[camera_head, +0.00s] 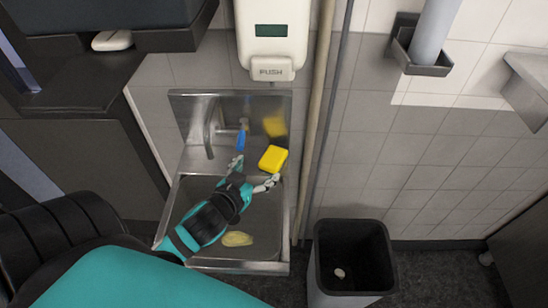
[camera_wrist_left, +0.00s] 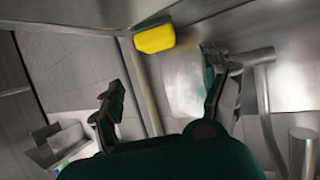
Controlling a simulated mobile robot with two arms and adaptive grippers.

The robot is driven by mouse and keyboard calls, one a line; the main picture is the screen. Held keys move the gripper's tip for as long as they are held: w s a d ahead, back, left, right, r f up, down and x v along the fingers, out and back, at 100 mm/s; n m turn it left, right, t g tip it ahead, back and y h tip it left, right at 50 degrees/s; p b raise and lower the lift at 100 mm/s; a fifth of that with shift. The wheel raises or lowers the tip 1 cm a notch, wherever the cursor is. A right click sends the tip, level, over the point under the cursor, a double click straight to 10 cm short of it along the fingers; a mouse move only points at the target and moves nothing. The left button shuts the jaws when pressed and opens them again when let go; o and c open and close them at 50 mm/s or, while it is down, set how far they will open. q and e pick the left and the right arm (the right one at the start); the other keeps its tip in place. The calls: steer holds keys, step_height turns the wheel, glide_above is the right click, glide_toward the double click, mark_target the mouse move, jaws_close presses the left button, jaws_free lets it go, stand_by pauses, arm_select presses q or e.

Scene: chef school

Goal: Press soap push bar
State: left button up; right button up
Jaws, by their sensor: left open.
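A white soap dispenser (camera_head: 273,35) hangs on the tiled wall above the sink in the head view. Its push bar (camera_head: 272,70), marked PUSH, juts out at the bottom. My left gripper (camera_head: 254,172) is open and empty over the metal sink, below the push bar in the picture and apart from it. Its two fingers also show spread in the left wrist view (camera_wrist_left: 163,85), where neither the dispenser nor the push bar can be made out. My right gripper is not in view.
A yellow sponge (camera_head: 273,158) is near the finger tips, and a faucet (camera_head: 209,130) stands left of them. The sink (camera_head: 284,215) holds a yellowish item (camera_head: 237,239). Pipes (camera_head: 318,120) run right of the dispenser. A dark bin (camera_head: 352,258) stands at lower right.

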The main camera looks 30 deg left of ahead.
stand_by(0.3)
arm_select(q)
jaws_close()
stand_by(0.4)
stand_by(1.1)
